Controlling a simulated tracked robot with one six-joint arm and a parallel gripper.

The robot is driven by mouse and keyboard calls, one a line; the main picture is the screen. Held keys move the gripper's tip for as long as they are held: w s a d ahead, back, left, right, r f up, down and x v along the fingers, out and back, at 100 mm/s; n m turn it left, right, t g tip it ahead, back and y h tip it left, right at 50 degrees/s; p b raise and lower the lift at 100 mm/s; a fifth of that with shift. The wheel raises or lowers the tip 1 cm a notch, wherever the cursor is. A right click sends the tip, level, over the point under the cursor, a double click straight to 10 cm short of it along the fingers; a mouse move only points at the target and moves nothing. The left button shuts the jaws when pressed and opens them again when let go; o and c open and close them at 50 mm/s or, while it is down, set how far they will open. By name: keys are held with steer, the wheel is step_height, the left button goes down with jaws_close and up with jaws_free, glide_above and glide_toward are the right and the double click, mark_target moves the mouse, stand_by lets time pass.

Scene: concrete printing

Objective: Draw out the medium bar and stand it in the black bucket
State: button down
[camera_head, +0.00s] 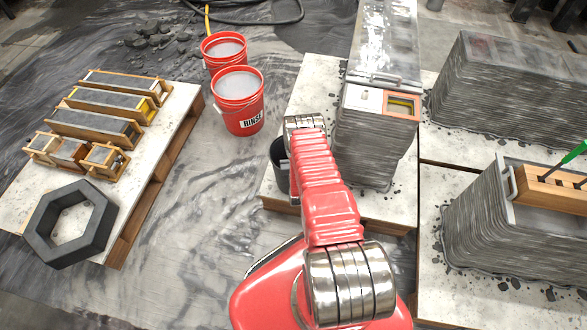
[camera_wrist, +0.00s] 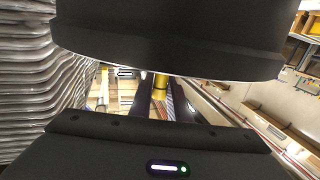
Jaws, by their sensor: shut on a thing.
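The black bucket (camera_head: 281,170) stands on the near left edge of the middle pale slab, beside the tall layered concrete print. My red arm covers part of it. My gripper's fingertips are hidden in the head view, where the arm reaches over the bucket's area. In the wrist view my gripper (camera_wrist: 160,98) is shut on a narrow yellow thing (camera_wrist: 160,82), which I take to be the medium bar. Most of its length is hidden. A wooden rack (camera_head: 553,190) at the right holds a dark rod with a green end (camera_head: 575,151).
Two red buckets (camera_head: 240,106) of grey liquid stand left of the slab. A left pallet holds wooden moulds (camera_head: 93,127) and a dark hexagonal ring (camera_head: 68,222). The layered print (camera_head: 375,145) rises close right of my arm. The floor between the pallets is clear.

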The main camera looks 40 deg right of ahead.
steer(key=c, duration=1.6)
jaws_free()
steer(key=shift+s, duration=0.1)
steer(key=v, duration=1.3)
steer(key=shift+s+a+f, duration=0.1)
steer(key=shift+s+a, duration=0.1)
